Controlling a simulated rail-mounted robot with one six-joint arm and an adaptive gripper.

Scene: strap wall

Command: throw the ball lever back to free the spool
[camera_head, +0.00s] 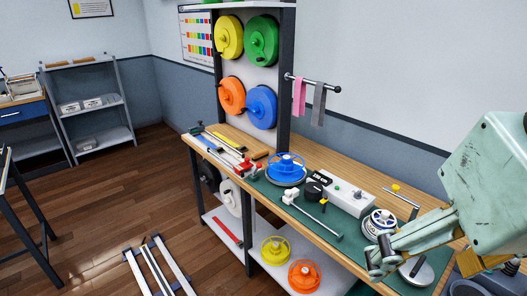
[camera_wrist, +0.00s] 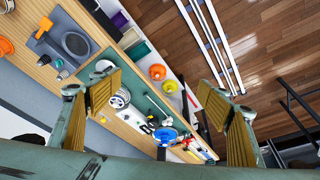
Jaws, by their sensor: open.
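A blue spool (camera_head: 287,163) sits flat on a round grey base on the green mat; it also shows in the wrist view (camera_wrist: 165,134).
A grey-white box (camera_head: 347,198) with a black dial stands behind the rod. Yellow (camera_head: 274,249) and orange (camera_head: 304,275) spools lie on the lower shelf. Coloured reels hang on the upright panel. Pink and grey straps hang from a bar (camera_head: 313,83). Floor space lies left.

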